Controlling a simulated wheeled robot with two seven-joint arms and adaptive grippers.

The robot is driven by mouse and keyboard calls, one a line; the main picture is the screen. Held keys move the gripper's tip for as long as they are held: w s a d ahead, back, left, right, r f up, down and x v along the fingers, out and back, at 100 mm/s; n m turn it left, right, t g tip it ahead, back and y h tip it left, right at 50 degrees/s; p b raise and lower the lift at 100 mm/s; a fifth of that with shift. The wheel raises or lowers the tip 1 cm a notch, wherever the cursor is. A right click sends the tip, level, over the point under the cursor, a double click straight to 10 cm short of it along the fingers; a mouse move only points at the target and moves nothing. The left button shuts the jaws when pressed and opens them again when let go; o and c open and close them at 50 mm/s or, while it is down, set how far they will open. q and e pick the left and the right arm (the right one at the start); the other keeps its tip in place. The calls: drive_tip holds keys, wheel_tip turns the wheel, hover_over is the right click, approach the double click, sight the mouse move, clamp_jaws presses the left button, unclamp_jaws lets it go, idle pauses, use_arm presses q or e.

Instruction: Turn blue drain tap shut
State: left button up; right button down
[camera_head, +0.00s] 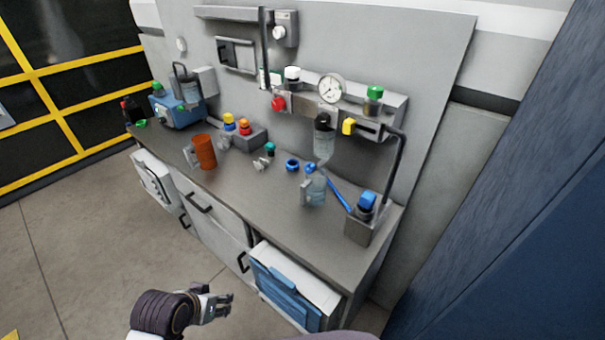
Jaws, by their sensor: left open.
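A blue knob (367,200) sits on top of a grey block (360,231) at the right end of the bench, below a bent dark pipe (396,160). A long blue bar (338,194) lies just left of the block, and a blue ring (292,165) lies further left. Which blue part is the drain tap, and how far it is turned, I cannot tell for certain. My left gripper (222,304) is open and empty, low in front of the bench and well apart from these parts. My right gripper is out of view.
A clear jug (313,189) stands on the grey bench (254,203). An orange cup (205,152) stands further left. A gauge (331,88) and coloured knobs are on the wall unit. A white-and-blue box (290,287) sticks out at the bench front.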

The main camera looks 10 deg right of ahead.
use_arm(q)
drive_tip(key=w+d+r+m+t+h, duration=0.2)
drive_tip(key=w+d+r+h, duration=0.1)
drive_tip(key=w+d, duration=0.35)
drive_tip(key=w+d+r+m+t+h, duration=0.2)
drive_tip(key=w+d+r+h, duration=0.15)
drive_tip(key=w+d, duration=0.3)
drive_tip(key=m+t+h, duration=0.1)
drive_tip(key=t+h, duration=0.3)
drive_tip(key=h, duration=0.1)
approach(307, 170)
drive_tip(key=shift+r+v, duration=0.2)
drive_tip(key=shift+v, duration=1.2)
drive_tip(key=shift+r+v, duration=0.15)
drive_tip(key=shift+v, duration=1.25)
drive_tip(key=shift+w, duration=0.15)
drive_tip(key=shift+f+p+x, duration=0.2)
drive_tip(key=shift+p+x, duration=0.15)
drive_tip(key=shift+x, duration=3.05)
drive_tip(key=shift+f+p+x, duration=0.15)
drive_tip(key=shift+p+x, duration=0.15)
drive_tip(key=shift+x, duration=3.1)
drive_tip(key=shift+d, duration=0.1)
